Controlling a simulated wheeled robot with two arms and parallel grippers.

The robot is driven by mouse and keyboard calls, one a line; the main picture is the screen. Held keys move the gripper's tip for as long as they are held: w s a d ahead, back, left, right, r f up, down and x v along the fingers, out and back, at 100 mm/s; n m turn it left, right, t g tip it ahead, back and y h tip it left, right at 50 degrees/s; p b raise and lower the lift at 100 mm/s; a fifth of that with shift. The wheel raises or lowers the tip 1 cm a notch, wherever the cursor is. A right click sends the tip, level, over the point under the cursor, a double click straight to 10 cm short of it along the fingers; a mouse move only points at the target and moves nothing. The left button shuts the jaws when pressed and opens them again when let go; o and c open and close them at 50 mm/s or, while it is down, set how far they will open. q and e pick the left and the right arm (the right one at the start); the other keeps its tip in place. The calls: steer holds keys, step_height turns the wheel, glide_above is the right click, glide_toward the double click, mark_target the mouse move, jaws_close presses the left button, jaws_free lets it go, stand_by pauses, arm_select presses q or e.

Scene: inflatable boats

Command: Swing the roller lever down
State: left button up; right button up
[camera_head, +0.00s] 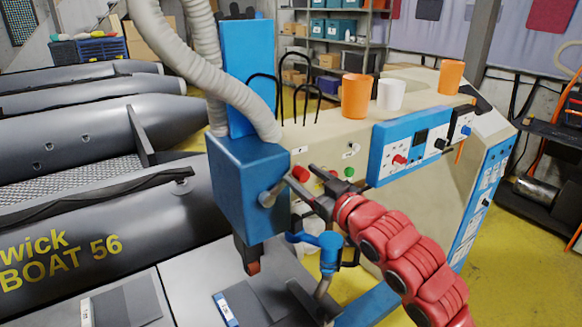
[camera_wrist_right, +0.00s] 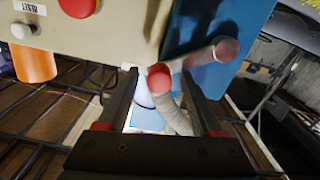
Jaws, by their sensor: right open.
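The roller lever (camera_head: 273,193) is a short grey lever on the side of the blue box (camera_head: 240,190) of the machine. It slants up to the right from its pivot, toward my right gripper. In the right wrist view, the lever (camera_wrist_right: 205,55) runs from its pivot on the blue panel to a reddish round end between my fingers. My right gripper (camera_head: 303,178) is open, with its fingertips at the lever's end. The right wrist view shows the two fingers (camera_wrist_right: 160,82) on either side of that end; I cannot tell whether they touch it. My left gripper is not in view.
A red button (camera_head: 300,173) and a green button (camera_head: 349,172) sit close by on the beige machine front. A blue-topped fitting (camera_head: 331,241) stands below my gripper. Cups (camera_head: 355,96) stand on top of the machine. Grey inflatable boats (camera_head: 90,140) fill the left.

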steer(key=shift+w+a, duration=0.1)
steer(key=shift+w, duration=0.05)
steer(key=shift+s+d+r, duration=0.15)
steer(key=shift+s+d, duration=0.05)
steer(key=shift+w, duration=0.1)
jaws_close()
stand_by(1.1)
